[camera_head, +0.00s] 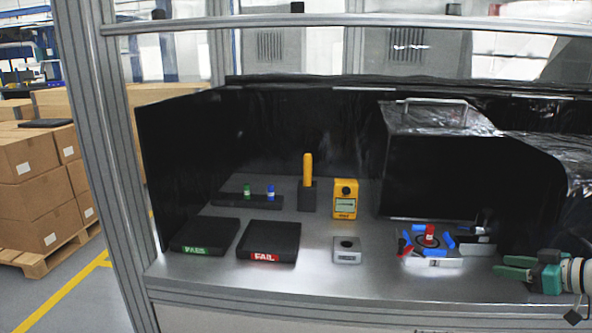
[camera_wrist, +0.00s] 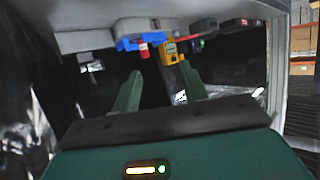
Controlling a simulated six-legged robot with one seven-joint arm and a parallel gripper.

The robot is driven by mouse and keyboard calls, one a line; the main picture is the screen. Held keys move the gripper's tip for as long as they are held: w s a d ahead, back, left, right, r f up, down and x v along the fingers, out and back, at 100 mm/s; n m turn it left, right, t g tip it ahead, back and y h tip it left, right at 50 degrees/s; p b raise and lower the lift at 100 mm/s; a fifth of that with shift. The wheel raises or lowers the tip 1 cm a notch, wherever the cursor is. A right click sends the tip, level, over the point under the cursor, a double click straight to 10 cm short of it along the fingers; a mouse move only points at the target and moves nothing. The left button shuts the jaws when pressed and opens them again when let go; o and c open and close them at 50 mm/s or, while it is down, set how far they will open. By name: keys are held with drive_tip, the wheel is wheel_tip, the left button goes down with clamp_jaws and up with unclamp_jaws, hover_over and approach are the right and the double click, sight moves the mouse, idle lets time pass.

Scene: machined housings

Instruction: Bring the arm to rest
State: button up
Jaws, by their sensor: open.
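My gripper (camera_head: 516,267) is at the right end of the bench in the head view, low near the front edge, with its green fingers pointing left. In the wrist view its two green fingers (camera_wrist: 160,88) stand apart with nothing held between them. The wrist view appears upside down, with the bench surface along the top. The fingers are to the right of a fixture (camera_head: 432,262) with blue and red parts, apart from it; the fixture also shows in the wrist view (camera_wrist: 105,38).
Black PASS (camera_head: 206,233) and FAIL (camera_head: 270,238) trays lie at the left. A yellow device (camera_head: 345,200), a yellow-handled tool (camera_head: 307,170) in a black stand, a grey block (camera_head: 347,252) and a rack (camera_head: 230,199) with green and blue pieces stand mid-bench. Dark panels enclose the back.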

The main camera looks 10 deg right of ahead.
drive_tip(key=w+a+f+g+h, duration=0.15)
drive_tip(key=a+f+g, duration=0.25)
drive_tip(key=a, duration=0.8)
drive_tip(key=w+a+f+g, duration=0.2)
drive_tip(key=a+f+g, duration=0.15)
drive_tip(key=a, duration=0.75)
drive_tip(key=s+a+r+m+h, duration=0.2)
drive_tip(key=s+a+r, duration=0.1)
drive_tip(key=s+a, duration=0.6)
drive_tip(key=s+a+r+m+h, duration=0.2)
drive_tip(key=s+a, duration=0.7)
drive_tip(key=s, duration=0.1)
drive_tip(key=shift+a+r+m+t, duration=0.2)
drive_tip(key=shift+r+m+t, duration=0.2)
drive_tip(key=shift+t, duration=0.05)
